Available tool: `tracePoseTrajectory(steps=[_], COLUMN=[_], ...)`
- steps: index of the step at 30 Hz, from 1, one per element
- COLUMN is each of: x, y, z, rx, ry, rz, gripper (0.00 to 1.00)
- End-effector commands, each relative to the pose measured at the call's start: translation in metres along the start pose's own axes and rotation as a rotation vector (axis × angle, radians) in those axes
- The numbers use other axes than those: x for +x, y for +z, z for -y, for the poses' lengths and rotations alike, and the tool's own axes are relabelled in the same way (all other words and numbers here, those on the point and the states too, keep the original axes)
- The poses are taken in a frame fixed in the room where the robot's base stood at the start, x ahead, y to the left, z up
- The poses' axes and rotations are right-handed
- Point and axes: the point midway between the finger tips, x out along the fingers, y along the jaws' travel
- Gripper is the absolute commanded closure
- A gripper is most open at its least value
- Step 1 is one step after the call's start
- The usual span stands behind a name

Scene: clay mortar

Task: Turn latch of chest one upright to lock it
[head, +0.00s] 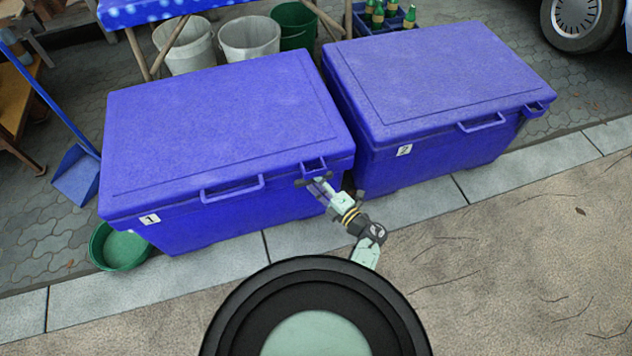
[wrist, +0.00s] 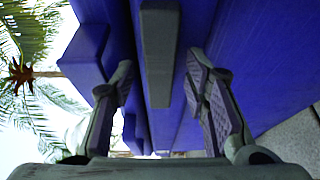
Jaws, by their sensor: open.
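Chest one (head: 225,115), a blue chest with a "1" label, stands at left in the head view with its lid down. Its blue latch (head: 314,166) juts from the front near the right corner. My gripper (head: 313,182) is right at this latch, partly covering its lower part. In the wrist view, a dark bar (wrist: 158,60), which looks like part of the latch, lies between the two spread fingers of my gripper (wrist: 160,75). Gaps show on both sides of the bar. The latch's exact angle is hard to tell.
Chest two (head: 440,75), also blue, stands close at right. Chest one's front handle (head: 232,189) is left of my gripper. A green basin (head: 120,248) sits at chest one's left corner, with a blue dustpan (head: 77,175) behind it. The paving in front is clear.

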Motion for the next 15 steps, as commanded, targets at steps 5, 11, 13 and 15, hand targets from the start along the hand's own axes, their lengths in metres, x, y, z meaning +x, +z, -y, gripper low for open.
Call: tracePoseTrajectory(steps=[5, 11, 13, 15], x=[0.0001, 0.0002, 0.0002, 0.0002], y=[-0.0001, -0.0001, -0.0001, -0.0001], z=[-0.0001, -0.0001, 0.0, -0.0001], rx=[0.0, 0.0, 0.0, 0.0], ry=[0.0, 0.0, 0.0, 0.0], rz=[0.0, 0.0, 0.0, 0.0], gripper=[0.67, 0.8, 0.85, 0.9])
